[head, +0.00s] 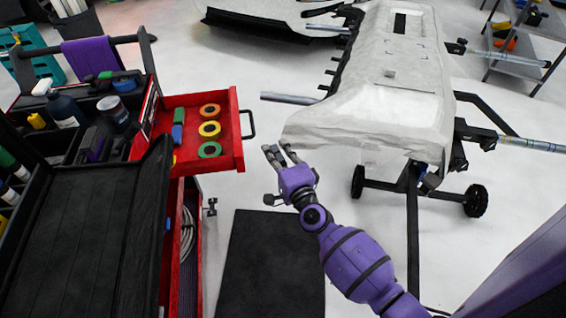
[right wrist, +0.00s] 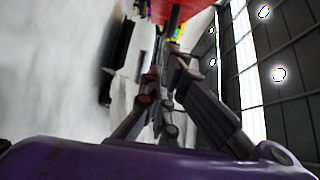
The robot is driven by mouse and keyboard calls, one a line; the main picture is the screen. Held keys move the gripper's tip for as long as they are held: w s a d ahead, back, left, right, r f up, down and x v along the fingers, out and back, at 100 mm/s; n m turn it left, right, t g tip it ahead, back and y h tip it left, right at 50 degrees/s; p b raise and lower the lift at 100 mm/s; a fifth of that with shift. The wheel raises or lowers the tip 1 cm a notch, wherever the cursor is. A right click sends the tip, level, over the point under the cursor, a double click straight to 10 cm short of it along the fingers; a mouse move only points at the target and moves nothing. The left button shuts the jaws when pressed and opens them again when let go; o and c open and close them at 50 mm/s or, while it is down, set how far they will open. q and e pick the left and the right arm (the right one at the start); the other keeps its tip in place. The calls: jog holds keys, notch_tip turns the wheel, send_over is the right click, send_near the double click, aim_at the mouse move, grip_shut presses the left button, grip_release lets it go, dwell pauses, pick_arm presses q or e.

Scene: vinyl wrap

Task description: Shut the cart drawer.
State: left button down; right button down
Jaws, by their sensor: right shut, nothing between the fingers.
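The red cart drawer (head: 225,159) stands pulled out from the tool cart (head: 85,235) at left. Its dark handle (head: 250,124) is on its right-hand front. Tape rolls in orange, yellow and green lie inside, beside blue and green items. My right gripper (head: 279,151), purple with grey fingers, is to the right of and slightly below the handle in the head view, apart from the drawer. It is shut and empty. In the right wrist view, the fingers (right wrist: 169,62) point toward the red drawer (right wrist: 172,12) at the top edge. My left gripper is not in view.
A lower red compartment (head: 198,270) of the cart holds a coiled cable. A wrapped light-grey panel on a wheeled stand (head: 385,85) is just right of my right gripper. A black mat (head: 270,265) lies on the floor below.

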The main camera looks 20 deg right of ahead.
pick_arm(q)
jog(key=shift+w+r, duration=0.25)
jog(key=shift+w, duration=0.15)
pick_arm(e)
jog(key=shift+w+a, duration=0.7)
jog(key=shift+a, duration=0.3)
jog(key=shift+w+a, duration=0.65)
jog(key=shift+a, duration=0.35)
